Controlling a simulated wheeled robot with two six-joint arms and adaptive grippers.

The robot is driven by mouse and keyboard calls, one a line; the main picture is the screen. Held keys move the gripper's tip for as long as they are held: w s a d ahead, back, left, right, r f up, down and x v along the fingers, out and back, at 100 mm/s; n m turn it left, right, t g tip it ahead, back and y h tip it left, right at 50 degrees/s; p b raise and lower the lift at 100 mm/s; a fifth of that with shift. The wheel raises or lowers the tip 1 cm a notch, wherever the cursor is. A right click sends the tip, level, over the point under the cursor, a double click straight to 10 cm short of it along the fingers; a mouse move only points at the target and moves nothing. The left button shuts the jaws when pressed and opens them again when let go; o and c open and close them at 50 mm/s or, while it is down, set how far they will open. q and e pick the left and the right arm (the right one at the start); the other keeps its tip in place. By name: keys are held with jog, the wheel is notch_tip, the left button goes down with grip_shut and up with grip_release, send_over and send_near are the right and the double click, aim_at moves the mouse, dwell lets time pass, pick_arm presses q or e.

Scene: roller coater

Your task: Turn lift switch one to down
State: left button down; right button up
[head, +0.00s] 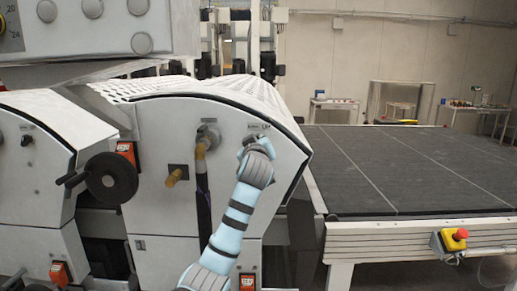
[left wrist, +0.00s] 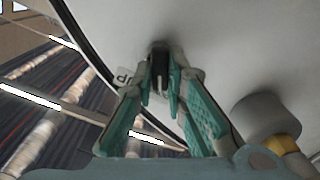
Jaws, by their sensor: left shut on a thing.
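My left gripper (head: 256,146) is at the front panel of the white roller coater (head: 150,125), near its upper right. In the left wrist view its teal fingers (left wrist: 162,88) are closed around a small dark switch (left wrist: 160,65) on the panel. This appears to be the lift switch; in the head view the gripper and arm hide it. A small label lies beside the switch, partly covered by a finger. Which way the switch points is hard to tell. My right gripper is not in view.
A black handwheel (head: 111,178) sticks out farther left. A dark conveyor table (head: 400,165) with a red emergency button (head: 460,234) stands to the right.

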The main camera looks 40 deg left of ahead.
pick_arm(q)
jog(key=shift+n, duration=0.3)
jog(key=c, duration=1.6)
grip_release()
jog(key=v, duration=1.2)
